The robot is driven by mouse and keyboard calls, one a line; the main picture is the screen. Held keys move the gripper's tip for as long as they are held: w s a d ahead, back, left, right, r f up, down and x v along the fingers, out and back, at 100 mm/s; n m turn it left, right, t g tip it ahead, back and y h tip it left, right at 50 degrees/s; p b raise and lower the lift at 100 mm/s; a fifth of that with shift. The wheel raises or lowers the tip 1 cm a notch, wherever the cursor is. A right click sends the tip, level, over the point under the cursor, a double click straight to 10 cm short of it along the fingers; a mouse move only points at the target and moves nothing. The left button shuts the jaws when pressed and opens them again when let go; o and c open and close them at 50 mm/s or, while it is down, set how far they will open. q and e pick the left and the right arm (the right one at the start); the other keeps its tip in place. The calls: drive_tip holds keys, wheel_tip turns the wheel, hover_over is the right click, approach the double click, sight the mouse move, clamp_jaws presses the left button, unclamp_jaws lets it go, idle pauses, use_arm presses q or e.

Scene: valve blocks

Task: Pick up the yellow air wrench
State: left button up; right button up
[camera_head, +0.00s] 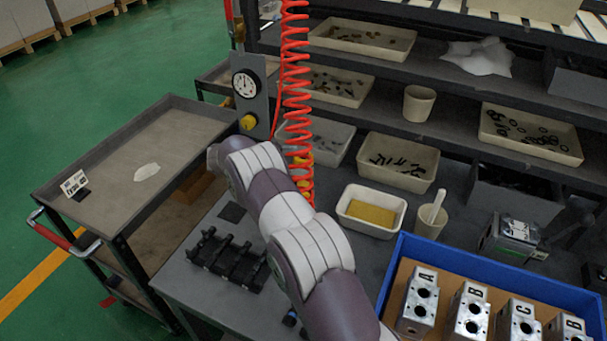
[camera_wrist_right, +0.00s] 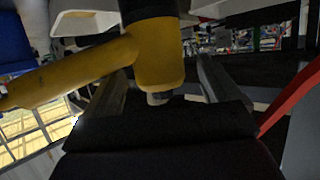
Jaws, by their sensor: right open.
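The yellow air wrench (camera_wrist_right: 160,52) fills the upper middle of the right wrist view, with one long yellow arm reaching to the left edge. My right gripper (camera_wrist_right: 166,92) is open, with one finger on each side of the wrench's lower end. I cannot tell whether the fingers touch it. In the head view, small yellow parts of the wrench (camera_head: 304,160) show by the red coiled hose, behind my right arm. My right arm hides most of the wrench and the right gripper there. My left gripper is not in view.
The red coiled hose (camera_head: 295,75) hangs beside a gauge panel (camera_head: 247,95). A blue crate (camera_head: 470,258) with lettered valve blocks stands at the lower right. A black rack (camera_head: 228,262) lies on the bench. Shelves of parts bins stand behind. A grey cart (camera_head: 110,165) stands left.

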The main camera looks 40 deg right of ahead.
drive_tip(key=shift+a, duration=0.1)
drive_tip(key=c, duration=1.2)
drive_tip(key=shift+r, duration=0.15)
drive_tip(key=shift+c, duration=1.4)
